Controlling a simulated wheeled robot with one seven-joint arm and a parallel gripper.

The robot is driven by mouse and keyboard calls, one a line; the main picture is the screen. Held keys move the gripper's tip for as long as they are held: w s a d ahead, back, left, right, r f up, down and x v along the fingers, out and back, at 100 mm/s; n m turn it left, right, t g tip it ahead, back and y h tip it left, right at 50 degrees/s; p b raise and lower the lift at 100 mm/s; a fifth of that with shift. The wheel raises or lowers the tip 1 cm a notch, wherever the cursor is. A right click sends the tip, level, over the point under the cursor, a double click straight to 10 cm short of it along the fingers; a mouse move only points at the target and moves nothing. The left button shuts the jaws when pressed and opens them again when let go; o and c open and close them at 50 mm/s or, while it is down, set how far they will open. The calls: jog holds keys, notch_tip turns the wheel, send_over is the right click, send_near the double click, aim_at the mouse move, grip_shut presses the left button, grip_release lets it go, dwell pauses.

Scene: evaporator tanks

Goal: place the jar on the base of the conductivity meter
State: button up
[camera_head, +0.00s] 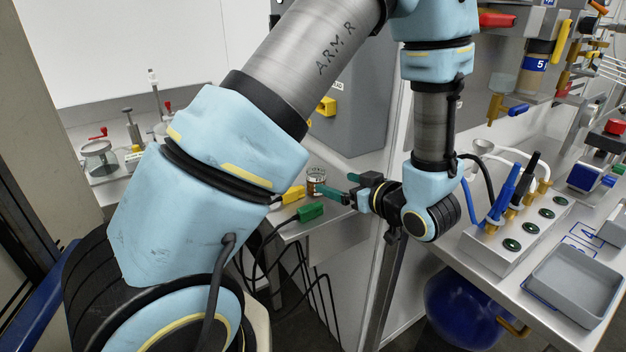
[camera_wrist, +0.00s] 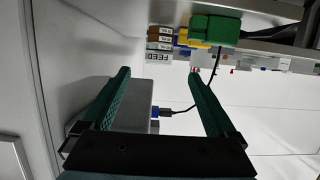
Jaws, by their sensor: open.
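A small glass jar with a pale label and brownish contents (camera_head: 316,181) stands near the edge of the bench, left of my gripper (camera_head: 334,185). My gripper is open, with its green fingers pointing left toward the jar. In the wrist view the open fingers (camera_wrist: 159,76) have nothing between them nearby; a brown and white item marked FEED (camera_wrist: 159,57) shows beyond their tips, and I cannot tell if it is the jar. I cannot identify the conductivity meter or its base with certainty.
Green (camera_head: 311,212) and yellow (camera_head: 292,194) blocks lie at the bench edge, with black cables hanging below. A grey cabinet (camera_head: 365,95) stands behind. At right are a socket panel (camera_head: 515,235) and a grey tray (camera_head: 575,280). My arm hides much of the left bench.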

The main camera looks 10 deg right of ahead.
aim_at(321, 178)
jog(key=p+x, duration=0.2)
jog(key=x, duration=0.7)
jog(key=shift+f+p, duration=0.1)
jog(key=shift+p, duration=0.3)
grip_shut()
dwell(0.3)
